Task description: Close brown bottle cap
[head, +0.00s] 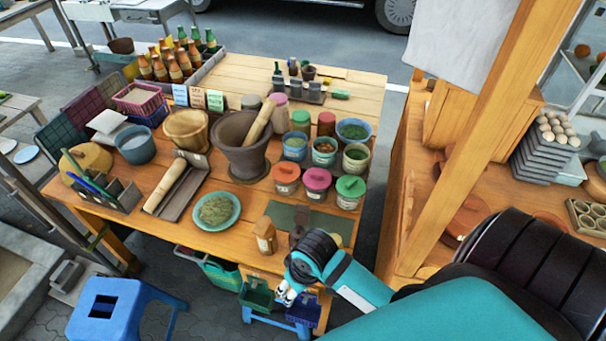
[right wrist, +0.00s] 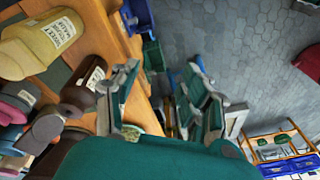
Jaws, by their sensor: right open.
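The dark brown bottle (head: 297,235) stands near the table's front edge in the head view, partly behind my right arm. In the right wrist view the brown bottle (right wrist: 86,84) carries a pale label, and its brown cap (right wrist: 47,128) shows at the top end. I cannot tell how the cap sits on the neck. My right gripper (head: 286,293) is just in front of the table edge, below the bottle. In the right wrist view the right gripper (right wrist: 165,100) is open and empty, with one finger close beside the bottle. My left gripper is out of view.
A yellow bottle (head: 265,235) stands left of the brown one. Lidded jars (head: 317,183) stand behind, with a plate of herbs (head: 216,211) to the left and a mortar (head: 240,148) farther back. A wooden post (head: 480,130) rises at right.

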